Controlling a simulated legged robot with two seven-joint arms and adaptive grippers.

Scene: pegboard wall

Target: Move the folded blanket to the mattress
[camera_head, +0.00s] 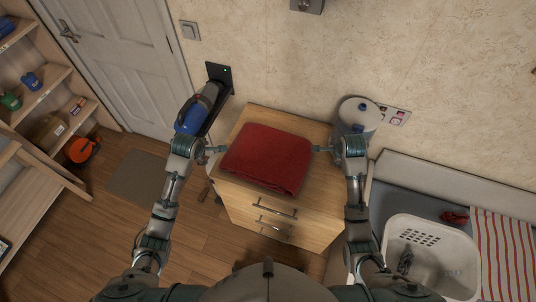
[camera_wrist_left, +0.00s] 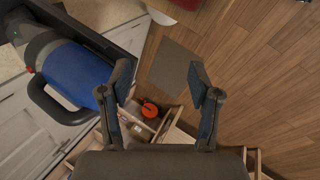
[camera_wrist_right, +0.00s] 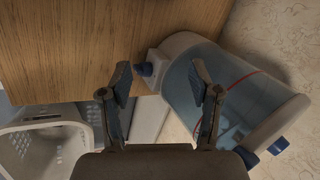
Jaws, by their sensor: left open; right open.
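The folded blanket (camera_head: 266,157) is dark red and lies flat on top of a light wooden drawer cabinet (camera_head: 310,126), in the middle of the head view. My left gripper (camera_head: 217,149) is open at the blanket's left edge. My right gripper (camera_head: 322,149) is open at its right edge. I cannot tell whether either touches it. Both pairs of fingers show apart and empty in the left wrist view (camera_wrist_left: 161,80) and the right wrist view (camera_wrist_right: 161,78). A grey mattress (camera_head: 408,187) lies at the right, partly covered.
A white laundry basket (camera_head: 462,246) and a red-striped cloth (camera_head: 503,250) are on the mattress. A water-dispenser-like container (camera_head: 357,113) stands behind my right gripper. A blue handheld vacuum (camera_head: 192,115) hangs beside my left gripper. Shelves (camera_head: 42,100) stand at the far left.

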